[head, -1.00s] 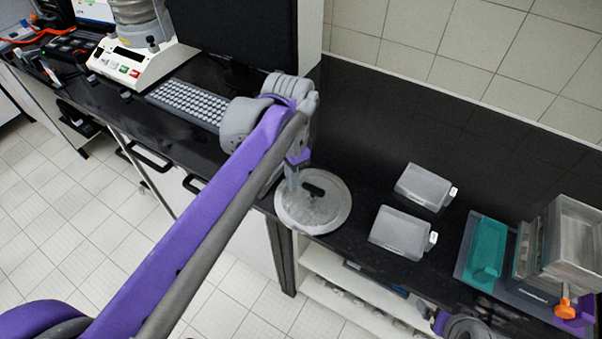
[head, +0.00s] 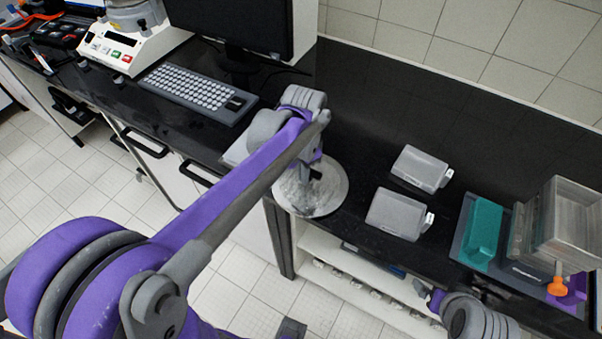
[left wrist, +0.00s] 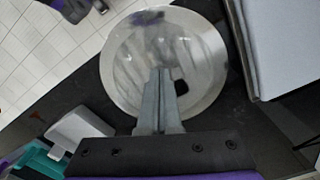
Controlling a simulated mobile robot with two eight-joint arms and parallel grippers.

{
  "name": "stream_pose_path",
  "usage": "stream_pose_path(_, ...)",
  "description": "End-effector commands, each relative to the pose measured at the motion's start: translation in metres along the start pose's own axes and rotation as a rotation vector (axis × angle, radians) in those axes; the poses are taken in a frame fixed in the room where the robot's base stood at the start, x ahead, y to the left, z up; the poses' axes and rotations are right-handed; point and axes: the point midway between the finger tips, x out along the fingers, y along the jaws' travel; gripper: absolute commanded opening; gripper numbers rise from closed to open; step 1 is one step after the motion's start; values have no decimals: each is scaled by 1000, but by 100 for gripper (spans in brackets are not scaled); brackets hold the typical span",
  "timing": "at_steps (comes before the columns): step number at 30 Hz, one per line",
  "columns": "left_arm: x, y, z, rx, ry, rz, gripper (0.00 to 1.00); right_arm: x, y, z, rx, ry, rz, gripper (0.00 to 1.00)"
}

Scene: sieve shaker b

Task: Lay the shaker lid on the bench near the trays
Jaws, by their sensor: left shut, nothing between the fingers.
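The shaker lid (head: 328,196), a round greyish disc with a dark handle, lies on the black bench (head: 350,120) close to its front edge. It appears to reach slightly over that edge. In the left wrist view the lid (left wrist: 205,55) fills the middle. My left gripper (left wrist: 160,76) is shut and empty, its fingers over the lid beside the black handle (left wrist: 182,87). I cannot tell whether they touch it. Two translucent trays (head: 398,213) (head: 420,168) lie right of the lid. My right arm shows at the lower right of the head view; its fingers cannot be made out.
A teal block (head: 484,235) and a stack of clear boxes (head: 560,222) stand at the bench's right end. A keyboard (head: 198,92), a monitor (head: 235,22) and the shaker (head: 125,45) are to the left. Bench behind the lid is clear.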

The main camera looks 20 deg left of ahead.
Motion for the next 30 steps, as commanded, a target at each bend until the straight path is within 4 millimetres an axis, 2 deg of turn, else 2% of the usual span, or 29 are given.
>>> stream_pose_path(5, 0, 0, -8, 1, 0, 0, 0, 0, 0, 1, 0, 0, 0, 100)
stream_pose_path(12, 0, 0, -57, 3, 1, 1, 0, 2, 0, 2, 0, -2, 0, 100)
stream_pose_path(15, 0, 0, -69, 2, 1, 1, 0, 2, 0, 2, 0, -2, 0, 100)
stream_pose_path(30, 0, 0, -73, 0, 0, 0, 0, 2, 0, 2, 0, -2, 0, 100)
